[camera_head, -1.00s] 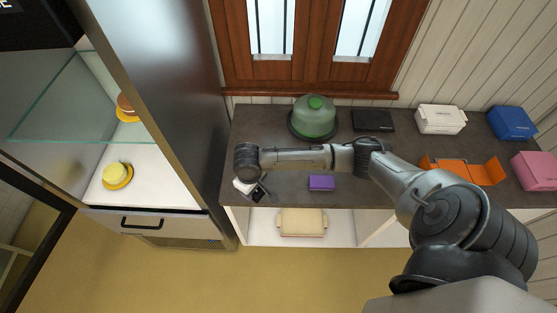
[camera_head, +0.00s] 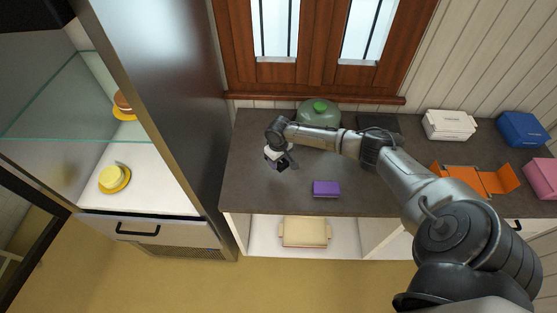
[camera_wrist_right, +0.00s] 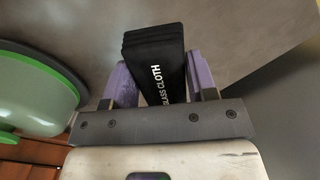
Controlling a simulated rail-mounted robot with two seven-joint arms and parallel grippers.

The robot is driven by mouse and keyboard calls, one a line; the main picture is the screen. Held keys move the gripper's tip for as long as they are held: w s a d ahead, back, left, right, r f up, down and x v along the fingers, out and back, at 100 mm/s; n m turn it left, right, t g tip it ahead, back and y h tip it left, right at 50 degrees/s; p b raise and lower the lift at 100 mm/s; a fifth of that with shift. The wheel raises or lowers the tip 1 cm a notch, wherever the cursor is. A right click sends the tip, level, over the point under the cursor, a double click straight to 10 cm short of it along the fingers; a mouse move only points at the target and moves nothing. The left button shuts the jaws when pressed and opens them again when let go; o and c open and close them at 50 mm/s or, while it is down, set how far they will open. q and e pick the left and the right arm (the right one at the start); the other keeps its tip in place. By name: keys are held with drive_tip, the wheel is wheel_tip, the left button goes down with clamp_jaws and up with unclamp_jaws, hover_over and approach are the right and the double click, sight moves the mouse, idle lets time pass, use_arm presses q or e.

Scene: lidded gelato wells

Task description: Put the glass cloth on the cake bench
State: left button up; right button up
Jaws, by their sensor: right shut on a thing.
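The glass cloth (camera_wrist_right: 155,62) is a folded black bundle with white lettering. In the right wrist view it stands between the purple fingers of my right gripper (camera_wrist_right: 160,85), which is shut on it. In the head view my right gripper (camera_head: 279,163) hangs over the left part of the dark-topped bench (camera_head: 255,190); the cloth is too small there to make out clearly. I cannot tell whether the cloth touches the bench top. My left gripper is in neither view.
A green dome (camera_head: 320,113) stands behind my right arm. A purple box (camera_head: 326,188) lies near the front edge. A glass-shelved cabinet (camera_head: 150,120) borders the left.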

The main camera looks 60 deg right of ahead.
sight(279, 176)
drive_tip(key=shift+r+p, duration=0.15)
drive_tip(key=shift+p, duration=0.25)
drive_tip(key=shift+f, duration=0.35)
drive_tip(key=shift+f+b, duration=2.4)
drive_tip(key=shift+f, duration=1.4)
drive_tip(key=shift+f, duration=0.4)
drive_tip(key=o, duration=0.8)
drive_tip(key=o, duration=0.6)
drive_tip(key=shift+c, duration=0.2)
